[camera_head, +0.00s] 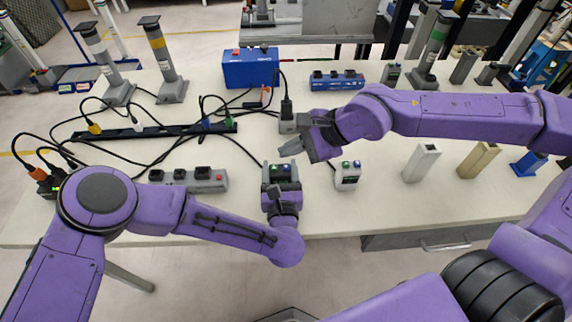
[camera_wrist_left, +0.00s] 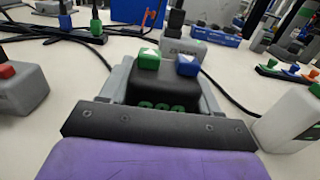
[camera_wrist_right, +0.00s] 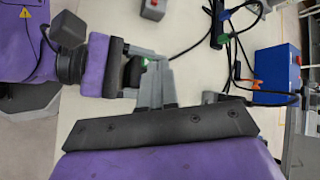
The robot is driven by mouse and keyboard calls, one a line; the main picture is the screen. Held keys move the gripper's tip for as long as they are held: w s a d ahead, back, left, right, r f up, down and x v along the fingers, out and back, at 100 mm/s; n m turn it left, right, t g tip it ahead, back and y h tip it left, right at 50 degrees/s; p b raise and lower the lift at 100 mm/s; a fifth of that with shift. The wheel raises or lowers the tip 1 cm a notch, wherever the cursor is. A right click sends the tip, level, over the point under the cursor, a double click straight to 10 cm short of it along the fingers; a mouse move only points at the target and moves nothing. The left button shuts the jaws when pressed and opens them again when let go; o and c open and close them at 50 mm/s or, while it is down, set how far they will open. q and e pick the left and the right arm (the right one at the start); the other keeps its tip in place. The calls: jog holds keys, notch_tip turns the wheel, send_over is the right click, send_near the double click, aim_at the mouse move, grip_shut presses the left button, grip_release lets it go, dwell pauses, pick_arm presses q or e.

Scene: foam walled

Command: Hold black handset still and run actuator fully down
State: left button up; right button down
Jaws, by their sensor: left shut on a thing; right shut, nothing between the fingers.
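The black handset (camera_head: 280,171) lies at the front middle of the table. In the left wrist view the black handset (camera_wrist_left: 165,88) shows a green button (camera_wrist_left: 149,58), a blue button (camera_wrist_left: 187,65) and a partly hidden green display. My left gripper (camera_head: 283,187) is shut on it, one finger along each side. My right gripper (camera_head: 290,148) is shut and empty, just beyond the handset. In the right wrist view its fingertips (camera_wrist_right: 157,82) are close to the green button, and I cannot tell whether they touch. Several column-like actuators stand around, including a yellow-banded column (camera_head: 160,50); which one belongs to this handset is unclear.
A white handset (camera_head: 348,177) stands to the right. A grey box with black knobs and a red button (camera_head: 190,179) lies to the left. A blue box (camera_head: 250,68), a black power strip (camera_head: 150,132) and loose cables fill the back left. Short columns (camera_head: 421,162) stand at the right.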

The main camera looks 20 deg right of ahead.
notch_tip(320, 180, up, 3)
jog(key=shift+f, duration=0.1)
dwell(0.6)
pick_arm(q)
jog(key=o, duration=1.2)
